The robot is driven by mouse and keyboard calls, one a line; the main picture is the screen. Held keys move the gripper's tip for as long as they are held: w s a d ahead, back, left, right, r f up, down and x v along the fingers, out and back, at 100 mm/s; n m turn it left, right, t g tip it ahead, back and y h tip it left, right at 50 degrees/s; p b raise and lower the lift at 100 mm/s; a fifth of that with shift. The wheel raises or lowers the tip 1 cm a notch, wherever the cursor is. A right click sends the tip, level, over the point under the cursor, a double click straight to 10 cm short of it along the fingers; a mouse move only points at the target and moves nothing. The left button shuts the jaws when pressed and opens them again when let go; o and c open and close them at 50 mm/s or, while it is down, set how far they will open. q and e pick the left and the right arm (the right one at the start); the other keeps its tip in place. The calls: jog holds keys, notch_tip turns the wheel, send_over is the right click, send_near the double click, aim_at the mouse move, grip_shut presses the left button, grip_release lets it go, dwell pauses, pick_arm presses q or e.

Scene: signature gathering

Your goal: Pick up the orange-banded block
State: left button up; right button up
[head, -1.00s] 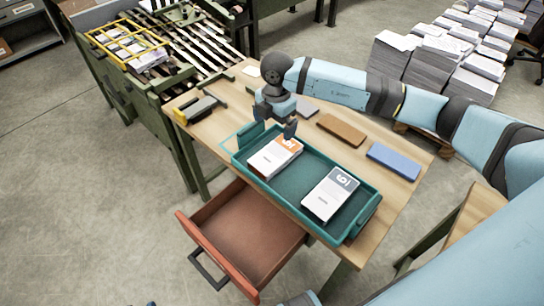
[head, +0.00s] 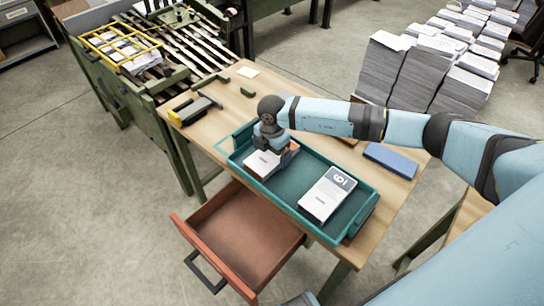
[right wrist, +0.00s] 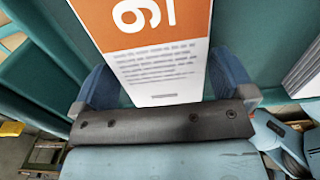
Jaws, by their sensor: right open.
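The orange-banded block (head: 262,166) lies in the left part of the teal tray (head: 353,228), partly hidden by my right gripper (head: 274,155). In the right wrist view the block (right wrist: 158,75) shows its orange band and white printed face. My right gripper (right wrist: 165,92) is open there, with one blue finger on each side of the block. I cannot tell whether the fingers touch it. A second block with a grey band (head: 328,195) lies in the right part of the tray. My left gripper is not in view.
A blue block (head: 390,160) lies on the wooden table (head: 395,190) right of the tray. An open red-brown drawer (head: 240,235) juts out below the table's front. A yellow-and-black tool (head: 190,109) lies at the table's left end. Paper stacks (head: 400,75) stand behind.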

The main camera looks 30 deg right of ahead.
jog(key=shift+f, duration=0.65)
jog(key=shift+r, duration=0.1)
jog(key=c, duration=0.8)
